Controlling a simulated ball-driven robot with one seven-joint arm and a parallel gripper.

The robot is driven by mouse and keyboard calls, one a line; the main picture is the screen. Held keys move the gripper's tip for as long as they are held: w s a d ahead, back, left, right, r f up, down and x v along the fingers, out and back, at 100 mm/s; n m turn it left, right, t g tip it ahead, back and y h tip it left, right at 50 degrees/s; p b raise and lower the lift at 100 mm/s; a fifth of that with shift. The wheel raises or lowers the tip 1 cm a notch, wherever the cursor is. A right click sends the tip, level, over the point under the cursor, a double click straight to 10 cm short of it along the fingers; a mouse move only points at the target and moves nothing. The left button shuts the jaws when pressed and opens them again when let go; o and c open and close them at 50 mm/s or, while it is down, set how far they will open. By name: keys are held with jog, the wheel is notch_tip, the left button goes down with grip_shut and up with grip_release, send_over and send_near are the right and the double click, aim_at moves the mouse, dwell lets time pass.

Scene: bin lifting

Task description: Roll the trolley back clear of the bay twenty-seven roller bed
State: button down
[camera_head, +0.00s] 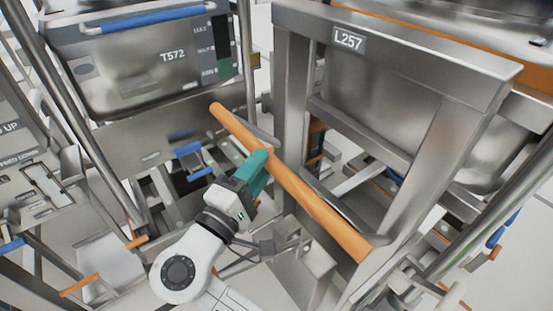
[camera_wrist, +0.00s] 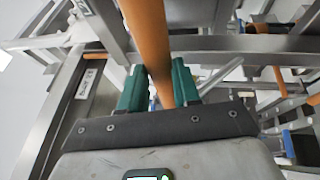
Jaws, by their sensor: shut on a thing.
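An orange push bar (camera_head: 315,205) runs diagonally across the head view, joined at its lower end to a steel frame (camera_head: 293,95) that looks like the trolley. A plate on the frame's top rail reads L257 (camera_head: 348,40). My gripper (camera_head: 260,162), with teal fingers, is at the bar left of its middle. In the wrist view the bar (camera_wrist: 146,35) passes between the two fingers (camera_wrist: 158,88), and the gripper is shut on it. I cannot make out a bay twenty-seven sign or tell the roller bed from the other steelwork.
A steel bin (camera_head: 155,60) marked T572, with a blue handle (camera_head: 150,18), stands at the upper left. A large steel bin (camera_head: 395,100) sits behind the L257 frame. Steel posts (camera_head: 85,120) and low orange-tipped bars (camera_head: 80,285) crowd the left. Pale floor shows in small gaps.

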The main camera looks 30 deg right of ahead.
jog(key=shift+w+a+r, duration=0.15)
jog(key=shift+a+r, duration=0.05)
jog(key=shift+r, duration=0.35)
jog(key=shift+d, duration=0.25)
jog(key=c, duration=1.2)
grip_release()
jog(key=shift+d+m, duration=0.15)
jog(key=shift+m, duration=0.15)
jog(key=shift+o, duration=0.8)
jog(key=shift+d, duration=0.2)
jog(key=shift+o, duration=1.2)
jog(key=shift+a+f, duration=0.1)
jog(key=shift+f, duration=0.1)
jog(key=v, duration=1.1)
jog(key=shift+b, duration=0.35)
